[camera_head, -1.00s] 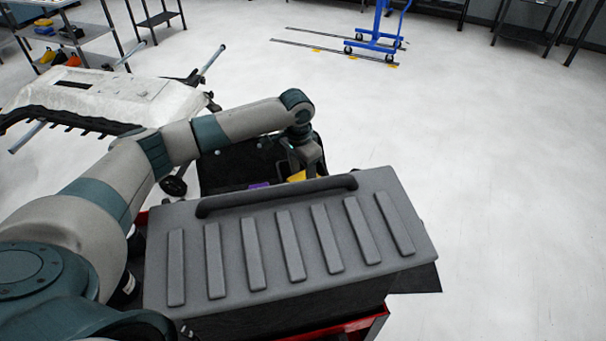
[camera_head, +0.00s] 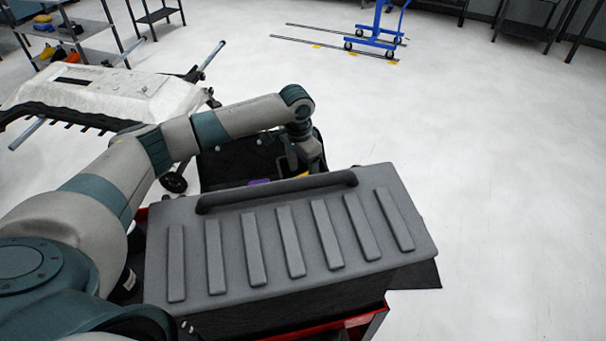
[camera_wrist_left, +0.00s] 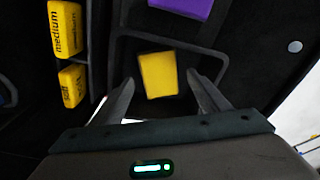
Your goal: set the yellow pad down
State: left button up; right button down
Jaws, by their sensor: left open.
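The yellow pad (camera_wrist_left: 158,74) lies between the two fingers of my left gripper (camera_wrist_left: 160,92) in the left wrist view, with a dark gap on each side of it. The fingers are open and apart from the pad. The pad is in or just above a compartment of a black tray. In the head view my left gripper (camera_head: 308,160) points down behind the grey lid, and only a sliver of yellow (camera_head: 302,175) shows beside it. My right gripper is not in view.
A purple block (camera_wrist_left: 182,7) and two yellow pads, one marked "medium" (camera_wrist_left: 65,28), lie in neighbouring compartments. The grey ribbed lid (camera_head: 290,235) with a handle stands in front, over a red cart (camera_head: 365,325). A white bumper part (camera_head: 95,90) lies on a stand at left.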

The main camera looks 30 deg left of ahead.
pick_arm(q)
notch_tip(320, 180, up, 12)
jog(key=b, duration=0.3)
jog(key=shift+s+a+r, duration=0.25)
jog(key=shift+s, duration=0.2)
dwell(0.4)
